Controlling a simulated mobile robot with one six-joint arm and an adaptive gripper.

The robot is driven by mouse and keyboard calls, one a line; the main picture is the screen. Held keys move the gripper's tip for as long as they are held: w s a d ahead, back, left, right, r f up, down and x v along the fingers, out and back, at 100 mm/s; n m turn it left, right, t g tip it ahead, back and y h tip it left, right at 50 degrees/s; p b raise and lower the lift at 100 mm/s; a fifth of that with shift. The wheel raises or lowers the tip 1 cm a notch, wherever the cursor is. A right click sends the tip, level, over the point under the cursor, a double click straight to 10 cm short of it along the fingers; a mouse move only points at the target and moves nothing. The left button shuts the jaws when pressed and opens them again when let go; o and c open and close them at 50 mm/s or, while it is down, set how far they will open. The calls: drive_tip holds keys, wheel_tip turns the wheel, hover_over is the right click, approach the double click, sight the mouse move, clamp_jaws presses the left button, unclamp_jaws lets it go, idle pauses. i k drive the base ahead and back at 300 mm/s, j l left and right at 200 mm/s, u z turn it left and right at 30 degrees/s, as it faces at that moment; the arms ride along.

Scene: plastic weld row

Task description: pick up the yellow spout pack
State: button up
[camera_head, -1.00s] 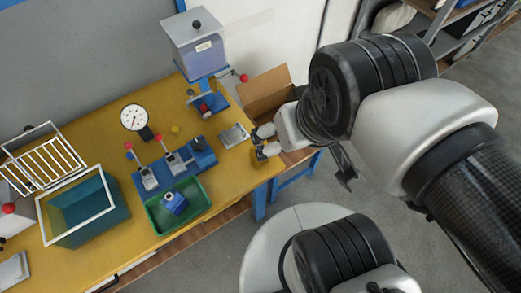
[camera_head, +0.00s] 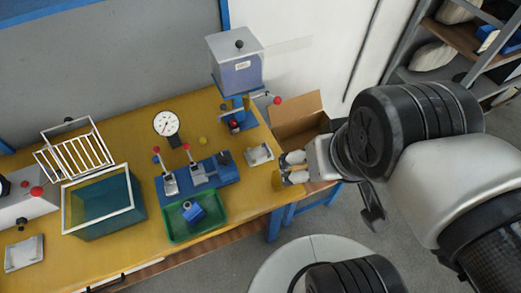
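My gripper (camera_head: 284,168) is over the right end of the yellow table. Its two pale fingers point left and stand apart, with a gap between them. A small yellow shape (camera_head: 277,182) shows at the tip of the lower finger, near the table's right edge. It may be the yellow spout pack, but it blends with the yellow tabletop, and I cannot tell whether a finger touches it. A small yellow round thing (camera_head: 202,141) lies farther back, behind the blue lever fixture.
A small metal plate (camera_head: 259,154) lies just left of my gripper. An open cardboard box (camera_head: 298,128) is behind it. A blue lever fixture (camera_head: 210,178), a green tray (camera_head: 178,234) holding a blue part, a dial gauge (camera_head: 166,123) and a teal bin (camera_head: 130,222) occupy the table (camera_head: 150,262).

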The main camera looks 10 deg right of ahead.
sight(276, 181)
drive_tip(key=j+z, duration=0.85)
drive_tip(key=j, duration=0.15)
drive_tip(key=k+j+z, duration=0.15)
drive_tip(key=j+z, duration=0.3)
